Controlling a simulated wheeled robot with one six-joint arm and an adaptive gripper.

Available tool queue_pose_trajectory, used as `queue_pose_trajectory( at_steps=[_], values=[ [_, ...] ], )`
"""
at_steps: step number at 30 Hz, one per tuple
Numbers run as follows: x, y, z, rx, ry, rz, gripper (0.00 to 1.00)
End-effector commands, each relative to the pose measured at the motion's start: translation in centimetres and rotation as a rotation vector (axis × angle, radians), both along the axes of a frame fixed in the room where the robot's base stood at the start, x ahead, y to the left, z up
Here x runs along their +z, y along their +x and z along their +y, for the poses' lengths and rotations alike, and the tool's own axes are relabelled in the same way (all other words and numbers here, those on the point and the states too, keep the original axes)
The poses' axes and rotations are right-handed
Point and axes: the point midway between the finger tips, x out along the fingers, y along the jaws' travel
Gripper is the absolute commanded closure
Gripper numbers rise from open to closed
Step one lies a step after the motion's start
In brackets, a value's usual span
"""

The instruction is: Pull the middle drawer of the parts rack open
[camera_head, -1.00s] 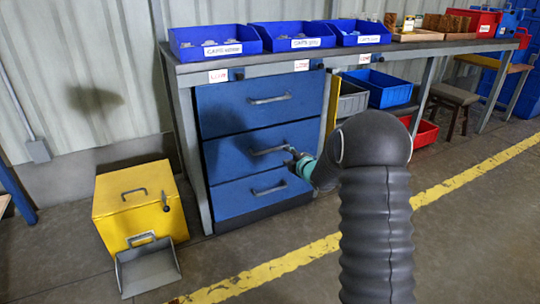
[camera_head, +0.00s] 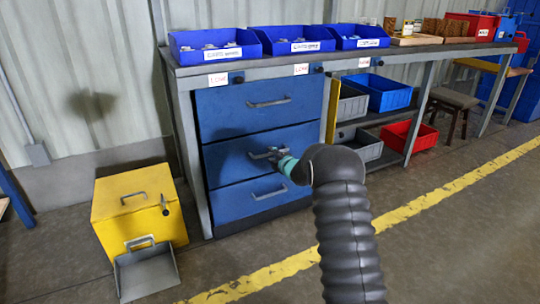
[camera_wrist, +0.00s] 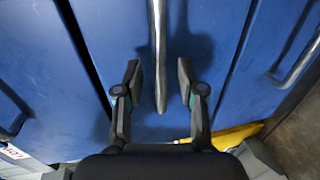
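The parts rack is a blue three-drawer unit under the workbench. Its middle drawer (camera_head: 235,158) looks flush with the drawers above and below. Its grey bar handle (camera_head: 262,154) crosses the front. My gripper (camera_head: 276,158) is at the right part of this handle in the head view, its fingers small and partly hidden by my arm. In the wrist view my gripper (camera_wrist: 160,82) is open, with the middle handle (camera_wrist: 158,45) between its two fingers. A gap shows on each side of the bar, so neither finger appears to touch it.
The top drawer (camera_head: 220,110) and bottom drawer (camera_head: 228,205) look shut. A yellow box (camera_head: 115,200) with a grey scoop-like tray (camera_head: 148,275) stands on the floor left of the rack. Blue bins (camera_head: 290,40) sit on the bench (camera_head: 430,48). The floor in front is clear.

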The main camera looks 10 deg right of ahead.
Motion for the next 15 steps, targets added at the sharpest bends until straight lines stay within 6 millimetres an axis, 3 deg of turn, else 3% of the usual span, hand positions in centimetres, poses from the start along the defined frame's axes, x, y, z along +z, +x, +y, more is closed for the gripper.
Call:
queue_pose_trajectory(
  at_steps=[6, 15],
  values=[
    [-0.4, 1.6, 0.6, 0.000, 0.001, 0.000, 0.61],
    [-0.4, 1.9, 0.7, 0.000, 0.001, 0.000, 0.61]
  ],
)
